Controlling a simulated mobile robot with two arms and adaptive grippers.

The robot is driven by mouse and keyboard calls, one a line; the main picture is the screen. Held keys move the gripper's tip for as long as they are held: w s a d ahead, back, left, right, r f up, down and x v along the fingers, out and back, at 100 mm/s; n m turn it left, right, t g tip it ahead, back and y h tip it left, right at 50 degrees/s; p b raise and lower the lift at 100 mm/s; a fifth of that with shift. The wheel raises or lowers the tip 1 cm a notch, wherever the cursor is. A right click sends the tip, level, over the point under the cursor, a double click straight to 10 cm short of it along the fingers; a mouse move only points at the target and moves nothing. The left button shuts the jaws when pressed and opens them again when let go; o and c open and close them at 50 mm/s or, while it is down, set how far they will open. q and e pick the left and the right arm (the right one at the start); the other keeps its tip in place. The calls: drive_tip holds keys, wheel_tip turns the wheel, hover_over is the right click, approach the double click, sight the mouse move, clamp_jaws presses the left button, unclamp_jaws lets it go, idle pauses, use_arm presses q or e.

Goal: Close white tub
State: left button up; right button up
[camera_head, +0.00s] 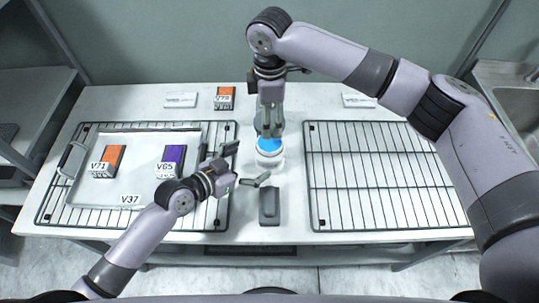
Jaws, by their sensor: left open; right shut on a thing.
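The white tub (270,160) stands upright on the table between the two wire racks. A round blue lid (268,145) is at its top; I cannot tell whether it is fully seated. My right gripper (269,133) points straight down over the tub, shut on the blue lid, and its fingers hide the lid's far part. My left gripper (248,165) is open and empty, just left of the tub, with its fingers spread toward it.
A metal tray (140,143) on the left rack (226,200) holds an orange block (108,160) and a purple block (172,160). The right rack (375,170) is empty. A dark grey object (269,207) lies in front of the tub. Another orange block (225,97) stands at the back.

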use_arm(q)
drive_tip(key=x, duration=0.7)
drive_tip(key=shift+w+d+f, duration=0.2)
drive_tip(key=shift+w+d, duration=0.05)
drive_tip(key=shift+d, duration=0.15)
use_arm(e)
drive_tip(key=shift+s, duration=0.1)
use_arm(q)
drive_tip(key=shift+c, duration=0.2)
drive_tip(key=c, duration=1.7)
use_arm(e)
hover_over(270, 143)
drive_tip(key=shift+f, duration=2.45)
